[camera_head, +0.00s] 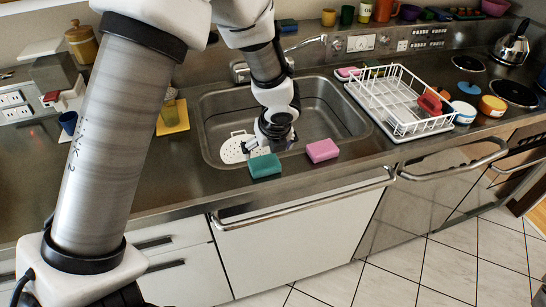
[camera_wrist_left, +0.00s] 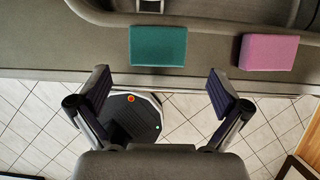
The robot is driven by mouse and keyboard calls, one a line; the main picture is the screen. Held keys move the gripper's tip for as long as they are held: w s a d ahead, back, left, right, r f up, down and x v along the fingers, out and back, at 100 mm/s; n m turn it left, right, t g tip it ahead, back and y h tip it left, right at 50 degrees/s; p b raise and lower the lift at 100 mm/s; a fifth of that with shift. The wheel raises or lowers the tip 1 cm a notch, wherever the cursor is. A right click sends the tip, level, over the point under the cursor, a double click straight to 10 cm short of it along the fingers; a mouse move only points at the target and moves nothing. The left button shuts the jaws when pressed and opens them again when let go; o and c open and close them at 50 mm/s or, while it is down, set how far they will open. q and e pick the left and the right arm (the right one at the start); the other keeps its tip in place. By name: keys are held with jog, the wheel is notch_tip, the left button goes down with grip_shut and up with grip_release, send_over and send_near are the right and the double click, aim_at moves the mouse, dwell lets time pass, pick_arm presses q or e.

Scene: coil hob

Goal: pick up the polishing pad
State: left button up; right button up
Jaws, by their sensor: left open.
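Two pad-like blocks lie on the counter strip at the sink's front edge: a teal-green block (camera_head: 264,166) and a pink block (camera_head: 322,150) to its right. I cannot tell for sure which is the polishing pad. In the left wrist view the green block (camera_wrist_left: 158,46) is beyond the fingers, roughly centred between them, and the pink block (camera_wrist_left: 268,52) is off to the right. My left gripper (camera_head: 271,144) is over the front of the sink, just behind the green block in the head view. Its fingers are apart with nothing between them (camera_wrist_left: 160,88). My right gripper is not visible.
The steel sink (camera_head: 335,104) holds a white perforated mat (camera_head: 233,148). A white dish rack (camera_head: 385,97) with a red item (camera_head: 431,104) stands to the right. A yellow cloth (camera_head: 173,117) and a blue cup (camera_head: 68,122) are at left. The counter drops off just in front of the blocks.

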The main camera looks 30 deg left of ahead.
aim_at(265, 163)
pick_arm(q)
jog(key=x, duration=0.2)
jog(key=b+x, duration=0.1)
jog(key=x, duration=0.4)
jog(key=shift+s+f+b, duration=0.1)
jog(key=shift+s+b, duration=0.2)
jog(key=shift+b, duration=0.05)
jog(key=shift+w+f, duration=0.25)
jog(key=shift+f, duration=0.05)
jog(key=shift+s+r, duration=0.1)
jog(key=shift+s, duration=0.05)
jog(key=c, duration=0.8)
